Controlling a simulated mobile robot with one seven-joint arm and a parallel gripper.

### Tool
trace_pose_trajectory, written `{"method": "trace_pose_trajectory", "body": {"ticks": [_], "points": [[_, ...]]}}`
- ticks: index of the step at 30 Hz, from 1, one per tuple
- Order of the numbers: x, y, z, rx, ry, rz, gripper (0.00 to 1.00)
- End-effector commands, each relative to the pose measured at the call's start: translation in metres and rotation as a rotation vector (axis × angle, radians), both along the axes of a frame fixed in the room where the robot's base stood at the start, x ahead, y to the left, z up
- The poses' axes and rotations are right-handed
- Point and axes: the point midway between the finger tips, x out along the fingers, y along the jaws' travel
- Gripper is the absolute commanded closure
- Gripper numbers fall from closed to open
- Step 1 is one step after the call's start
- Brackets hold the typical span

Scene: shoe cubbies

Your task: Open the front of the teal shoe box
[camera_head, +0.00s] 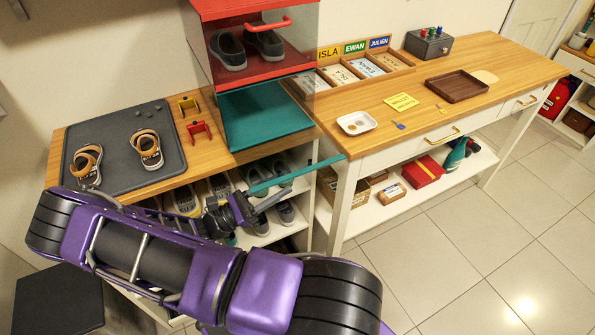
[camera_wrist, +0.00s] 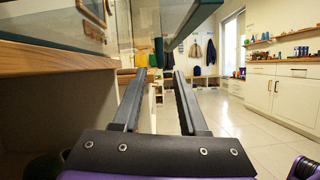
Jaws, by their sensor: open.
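The teal shoe box (camera_head: 265,118) sits on the wooden top under the red box. A teal bar (camera_head: 312,170) stands out in front of it, roughly parallel to its front edge; it looks like part of the clear front. How far the front is swung out I cannot tell. In the wrist view a teal edge (camera_wrist: 190,22) and clear panel run above my fingers. My gripper (camera_head: 274,198) is open at the bar's left part, below the box's front edge. In the wrist view its two fingers (camera_wrist: 164,75) are apart, with nothing clearly held between them.
The red box (camera_head: 255,72) holds dark shoes behind a clear front. A grey mat (camera_head: 115,125) with brown shoes lies left. Shoes fill the shelves below. A wooden desk (camera_head: 430,95) with trays and a white leg (camera_head: 341,208) stands right. The tiled floor (camera_head: 480,250) is clear.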

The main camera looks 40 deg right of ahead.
Motion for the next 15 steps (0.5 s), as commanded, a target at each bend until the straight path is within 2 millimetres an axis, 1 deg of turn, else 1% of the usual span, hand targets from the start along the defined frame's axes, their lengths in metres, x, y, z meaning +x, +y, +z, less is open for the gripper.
{"method": "trace_pose_trajectory", "body": {"ticks": [1, 6, 10, 15], "points": [[-0.004, -0.01, 0.005, -0.001, 0.001, -0.003, 0.58], [-0.011, -0.035, 0.016, 0.0, 0.0, -0.002, 0.58], [-0.014, -0.047, 0.02, 0.0, 0.0, 0.0, 0.58], [-0.016, -0.053, 0.023, 0.001, 0.001, 0.0, 0.58]]}}
